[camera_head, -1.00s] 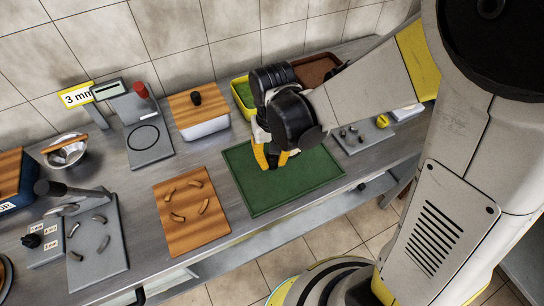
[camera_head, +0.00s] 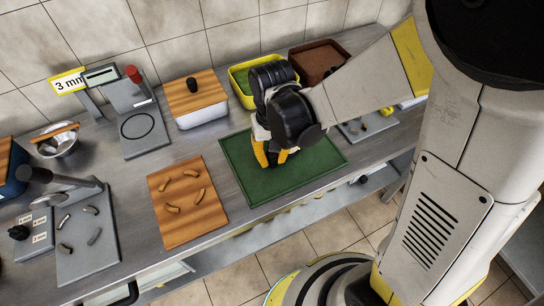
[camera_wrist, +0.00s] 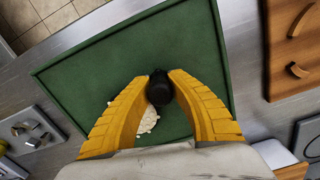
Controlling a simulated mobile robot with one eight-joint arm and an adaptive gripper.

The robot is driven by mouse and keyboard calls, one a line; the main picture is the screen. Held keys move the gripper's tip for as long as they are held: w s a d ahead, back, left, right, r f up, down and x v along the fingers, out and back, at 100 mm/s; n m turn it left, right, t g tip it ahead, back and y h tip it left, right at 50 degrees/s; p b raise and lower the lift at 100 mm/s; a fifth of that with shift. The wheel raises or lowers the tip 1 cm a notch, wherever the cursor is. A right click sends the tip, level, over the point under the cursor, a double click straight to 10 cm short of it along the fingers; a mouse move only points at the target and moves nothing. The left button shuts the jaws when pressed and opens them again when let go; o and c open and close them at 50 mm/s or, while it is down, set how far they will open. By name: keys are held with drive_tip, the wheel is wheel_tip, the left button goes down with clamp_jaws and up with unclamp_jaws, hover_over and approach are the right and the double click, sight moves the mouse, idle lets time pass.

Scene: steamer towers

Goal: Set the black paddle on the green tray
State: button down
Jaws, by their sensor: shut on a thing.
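The green tray (camera_head: 262,193) lies flat on the steel counter, and it fills much of the wrist view (camera_wrist: 90,62). My gripper (camera_head: 272,163) is over the tray's back left part in the head view. In the wrist view my gripper's yellow fingers (camera_wrist: 158,84) are shut on the black paddle (camera_wrist: 159,90); only its dark rounded end shows between them. The rest of the paddle is hidden, and I cannot tell whether it touches the tray. A cream, lumpy patch (camera_wrist: 147,118) shows beside the left finger.
A wooden board (camera_head: 188,222) with several curved pieces is left of the tray. A white box with wooden lid (camera_head: 196,90), a yellow-rimmed bin (camera_head: 238,80) and a brown tray (camera_head: 318,58) stand behind. A grey board (camera_head: 352,135) lies right.

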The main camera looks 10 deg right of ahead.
drive_tip(key=shift+f+b, duration=0.35)
drive_tip(key=shift+f, duration=0.1)
drive_tip(key=c, duration=1.6)
unclamp_jaws()
drive_tip(key=shift+a, duration=0.2)
drive_tip(key=shift+r, duration=0.2)
drive_tip(key=shift+w+d+r+p, duration=0.1)
drive_tip(key=shift+d+r+p, duration=0.15)
drive_tip(key=shift+r+p, duration=0.7)
drive_tip(key=shift+d+r+p, duration=0.2)
drive_tip(key=shift+r+p, duration=0.6)
drive_tip(key=shift+r, duration=0.4)
drive_tip(key=shift+w+d+r+p, duration=0.1)
drive_tip(key=shift+d+r+p, duration=0.15)
drive_tip(key=shift+r+p, duration=0.7)
drive_tip(key=shift+r, duration=0.2)
drive_tip(key=o, duration=0.6)
